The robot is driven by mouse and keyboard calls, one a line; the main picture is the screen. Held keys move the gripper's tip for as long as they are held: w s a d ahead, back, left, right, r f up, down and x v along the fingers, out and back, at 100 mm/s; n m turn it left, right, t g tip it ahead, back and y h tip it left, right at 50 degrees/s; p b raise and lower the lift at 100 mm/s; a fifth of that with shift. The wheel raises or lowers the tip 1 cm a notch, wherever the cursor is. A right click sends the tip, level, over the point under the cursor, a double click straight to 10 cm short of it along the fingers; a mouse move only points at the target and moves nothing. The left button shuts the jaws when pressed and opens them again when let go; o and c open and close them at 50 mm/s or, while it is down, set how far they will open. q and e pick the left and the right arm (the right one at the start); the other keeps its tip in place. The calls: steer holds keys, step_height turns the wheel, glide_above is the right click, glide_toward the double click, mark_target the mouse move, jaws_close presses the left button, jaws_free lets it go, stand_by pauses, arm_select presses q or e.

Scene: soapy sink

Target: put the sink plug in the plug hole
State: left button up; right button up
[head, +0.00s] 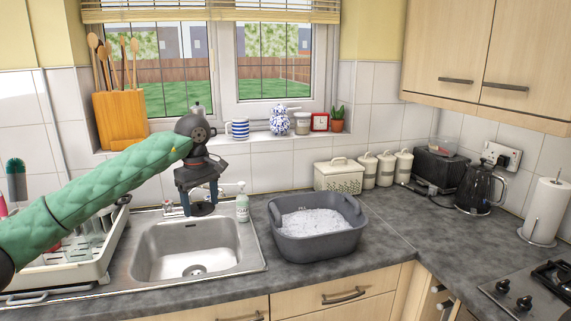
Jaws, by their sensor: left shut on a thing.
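My left gripper (200,199) reaches in from the left and hangs, pointing down, in front of the tap area at the back of the sink. It is shut on a small dark round thing, which looks like the sink plug (203,210), held between its fingertips. The plug hole (194,271) shows in the floor of the empty steel sink (162,258), below and in front of the gripper. The plug is above the back rim of the sink in the picture; its exact height is hard to tell. The gripper partly hides the tap. My right gripper is not in view.
A dish rack (108,257) with dishes stands left of the sink. A soap bottle (242,207) stands close to the right of the gripper. A grey tub of suds (318,238) sits right of the sink. The worktop right of the tub is clear.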

mark_target(214, 208)
arm_select(q)
steer(key=shift+w+d+f+m, duration=0.15)
steer(key=shift+w+f+m, duration=0.3)
steer(key=shift+w, duration=0.3)
steer(key=shift+s+d+r+m, duration=0.2)
steer(key=shift+r+m, duration=0.2)
steer(key=shift+m, duration=0.25)
steer(key=shift+d+r+m, duration=0.1)
steer(key=shift+d+m, duration=0.15)
steer(key=shift+m, duration=0.15)
steer(key=shift+d+m, duration=0.7)
steer(key=shift+m, duration=0.2)
steer(key=shift+s+d+r+m, duration=0.1)
steer(key=shift+d+m, duration=0.2)
steer(key=shift+m, duration=0.2)
steer(key=s+f+m, duration=0.1)
steer(key=s+f, duration=0.5)
steer(key=f, duration=0.3)
steer(key=s+f+m, duration=0.1)
steer(key=s+f, duration=0.6)
steer(key=f, duration=0.3)
steer(key=s+a+f+m+p, duration=0.1)
steer(key=s+f+m, duration=0.1)
steer(key=s+f, duration=0.4)
step_height(214, 208, down, 4)
steer(key=shift+s+f, duration=0.25)
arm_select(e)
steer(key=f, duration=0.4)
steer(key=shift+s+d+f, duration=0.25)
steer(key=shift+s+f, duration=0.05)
